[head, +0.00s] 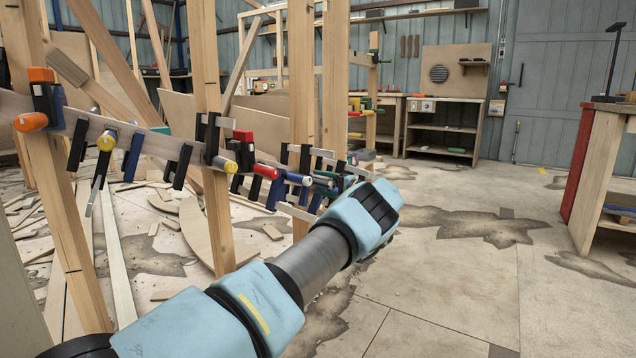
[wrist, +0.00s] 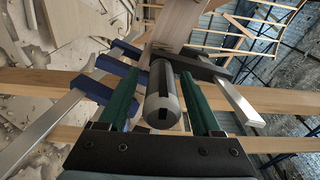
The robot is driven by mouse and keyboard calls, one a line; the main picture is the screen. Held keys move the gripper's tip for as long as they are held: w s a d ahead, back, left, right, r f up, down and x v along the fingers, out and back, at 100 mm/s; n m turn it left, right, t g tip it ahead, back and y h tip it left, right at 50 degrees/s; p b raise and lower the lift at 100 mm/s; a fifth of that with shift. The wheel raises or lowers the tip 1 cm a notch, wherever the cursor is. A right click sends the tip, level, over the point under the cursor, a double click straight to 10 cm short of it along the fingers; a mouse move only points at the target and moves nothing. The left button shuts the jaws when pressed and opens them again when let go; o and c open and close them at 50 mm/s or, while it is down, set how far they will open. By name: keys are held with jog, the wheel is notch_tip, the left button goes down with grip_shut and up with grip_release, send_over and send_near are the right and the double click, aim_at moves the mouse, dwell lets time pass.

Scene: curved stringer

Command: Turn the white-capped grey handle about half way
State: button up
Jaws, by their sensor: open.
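The grey handle (wrist: 162,95) shows in the middle of the wrist view, a cylinder with dark slots and a paler rounded end towards me. My gripper (wrist: 160,78) is open, with one green finger on each side of the handle. Gaps show between the fingers and the handle, so they are around it without visibly pressing on it. In the head view my gripper (head: 328,186) is at the far end of the curved board (head: 150,142), partly hidden behind my wrist. I cannot make out the grey handle clearly there.
Several clamps with orange, yellow, red and blue handles line the board, including a red one (head: 266,171) and a blue one (head: 296,179) left of my gripper. Wooden posts (head: 213,150) stand close by. Scraps litter the floor at left; the floor (head: 440,270) at right is mostly clear.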

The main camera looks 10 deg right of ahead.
aim_at(335, 186)
jog(key=p+v, duration=0.2)
jog(key=v, duration=0.7)
jog(key=shift+s+d, duration=0.1)
jog(key=shift+s, duration=0.05)
jog(key=b+v, duration=0.1)
jog(key=v, duration=0.6)
dwell(0.4)
jog(key=shift+s+d, duration=0.1)
